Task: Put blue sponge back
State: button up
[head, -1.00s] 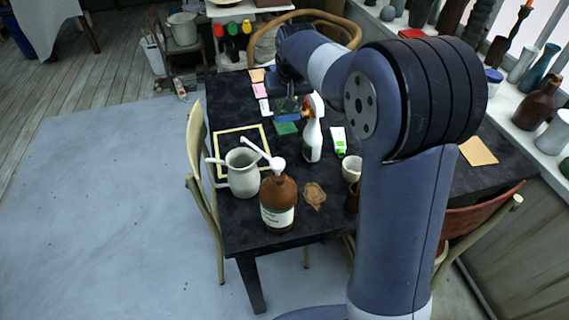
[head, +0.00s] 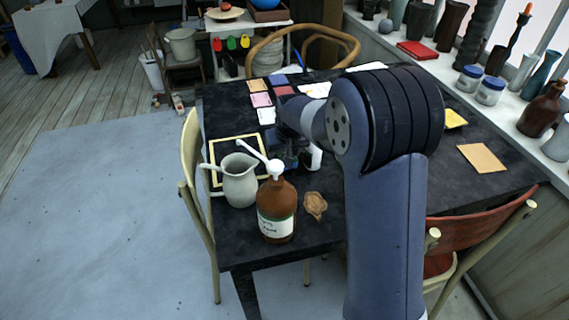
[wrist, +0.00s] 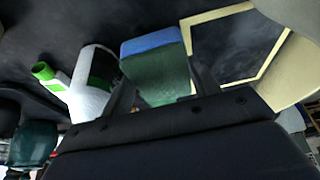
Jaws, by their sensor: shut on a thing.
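In the wrist view, a block-shaped sponge (wrist: 151,44) with a blue layer and a green layer sits between my fingers. My gripper (wrist: 163,80) is shut on it. In the head view, my gripper (head: 288,160) is low over the table, beside the jug and pump bottle. My arm hides most of the gripper there, and I cannot make out the sponge clearly. Whether the sponge touches the table cannot be told.
A pale square frame (head: 212,158) lies left of the gripper. A grey jug (head: 240,183) and brown pump bottle (head: 277,212) stand in front. A white spray bottle (head: 314,158) is close on the right, mostly hidden. Cards (head: 261,99) lie at the back left.

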jog(key=shift+f, duration=1.9)
jog(key=shift+f+b, duration=0.2)
jog(key=shift+b, duration=0.1)
jog(key=o, duration=0.9)
jog(key=shift+o, duration=0.2)
jog(key=shift+s+r, duration=0.1)
jog(key=shift+r, duration=0.4)
jog(key=a+p+v, duration=0.1)
jog(key=v, duration=1)
jog(key=shift+d+r, duration=0.15)
jog(key=shift+d, duration=0.35)
jog(key=shift+s, duration=0.15)
